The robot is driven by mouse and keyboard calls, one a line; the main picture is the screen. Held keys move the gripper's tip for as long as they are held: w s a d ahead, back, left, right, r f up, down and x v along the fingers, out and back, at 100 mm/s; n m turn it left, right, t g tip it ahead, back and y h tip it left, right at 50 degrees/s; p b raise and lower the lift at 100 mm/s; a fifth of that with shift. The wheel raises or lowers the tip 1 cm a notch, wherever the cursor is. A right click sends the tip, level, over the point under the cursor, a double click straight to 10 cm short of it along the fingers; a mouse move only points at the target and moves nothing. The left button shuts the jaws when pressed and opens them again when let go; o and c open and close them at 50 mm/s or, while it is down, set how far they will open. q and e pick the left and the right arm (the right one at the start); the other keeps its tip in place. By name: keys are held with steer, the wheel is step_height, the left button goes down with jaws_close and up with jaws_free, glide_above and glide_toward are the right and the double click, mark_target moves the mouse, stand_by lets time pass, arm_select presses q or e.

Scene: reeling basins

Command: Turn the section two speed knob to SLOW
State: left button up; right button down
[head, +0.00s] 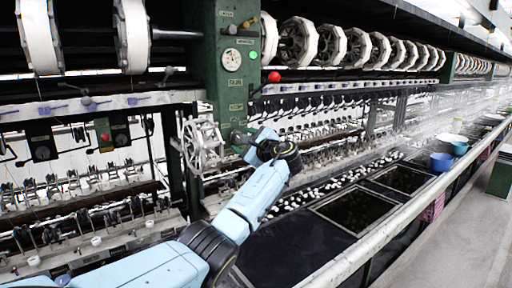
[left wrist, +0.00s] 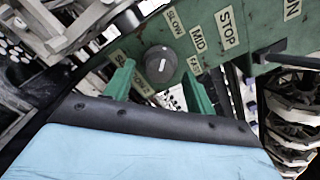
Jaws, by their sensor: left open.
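The speed knob (left wrist: 157,52) is a dark round dial with a short white mark, on the green panel in the left wrist view. SLOW (left wrist: 174,22), MID (left wrist: 198,38) and FAST (left wrist: 194,66) labels stand along its right side, with STOP further right. I cannot tell which label the mark points at. My left gripper (left wrist: 158,72) is open, its green fingers on either side of the knob; contact cannot be told. In the head view my left gripper (head: 243,138) is at the lower part of the green column (head: 228,70), and the knob is largely hidden. My right gripper is not in view.
A white spoked reel (head: 202,146) stands just left of the gripper. A red-knobbed lever (head: 273,77) sticks out above it. Dark basins (head: 357,209) lie below right, with a blue bowl (head: 441,161) farther along. An open aisle (head: 455,235) runs at the right.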

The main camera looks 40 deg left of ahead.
arm_select(q)
steer(key=b+v, duration=0.2)
steer(key=v, duration=1)
steer(key=shift+d, duration=0.35)
steer(key=shift+s, duration=0.1)
